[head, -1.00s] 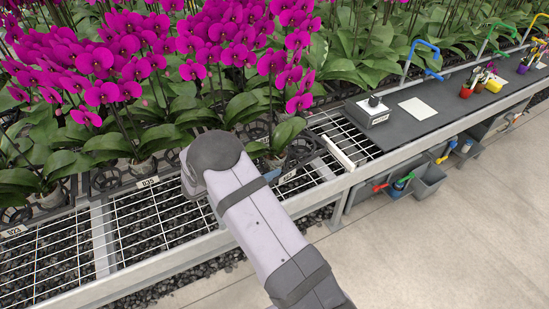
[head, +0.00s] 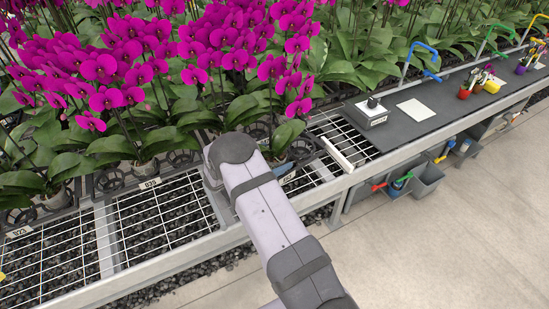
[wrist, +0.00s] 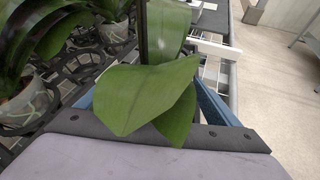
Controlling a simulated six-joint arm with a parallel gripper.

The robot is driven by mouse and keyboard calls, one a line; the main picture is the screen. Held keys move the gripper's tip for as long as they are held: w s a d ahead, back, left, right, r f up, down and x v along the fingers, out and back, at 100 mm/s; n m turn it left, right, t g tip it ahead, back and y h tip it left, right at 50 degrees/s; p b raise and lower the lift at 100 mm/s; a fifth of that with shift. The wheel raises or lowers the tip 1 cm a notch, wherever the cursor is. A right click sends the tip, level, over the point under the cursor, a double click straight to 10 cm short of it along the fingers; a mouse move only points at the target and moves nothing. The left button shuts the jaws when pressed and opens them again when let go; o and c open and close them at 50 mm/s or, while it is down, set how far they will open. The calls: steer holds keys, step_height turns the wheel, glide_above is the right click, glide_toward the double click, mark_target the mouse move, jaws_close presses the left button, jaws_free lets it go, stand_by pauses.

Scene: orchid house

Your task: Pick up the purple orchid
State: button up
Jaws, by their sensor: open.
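Purple orchids with magenta blooms crowd the bench in the head view. The plant nearest my arm has blooms (head: 287,75) at upper middle and broad green leaves (head: 288,133) just beyond my arm's far end. In the wrist view, large green leaves (wrist: 150,95) of a plant fill the space in front of and between my gripper's blue fingers. My gripper (wrist: 148,86) is open, its fingers spread left and right of these leaves. The leaves hide the pot and most of the stem. In the head view my arm hides most of the gripper.
More potted orchids stand to the left, one pot (wrist: 25,103) close by in the wrist view. A white wire bench (head: 160,220) runs along the front. A grey box (head: 368,113) sits on the dark bench top (head: 430,98) at right. The floor (head: 450,240) in front is clear.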

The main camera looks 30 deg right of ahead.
mark_target(273, 146)
steer(key=shift+w+d+f, duration=0.15)
steer(key=shift+d, duration=0.2)
steer(key=c, duration=1.5)
steer(key=shift+o, duration=0.2)
steer(key=shift+r+b, duration=0.95)
steer(key=shift+r, duration=4.1)
steer(key=shift+w+f, duration=0.1)
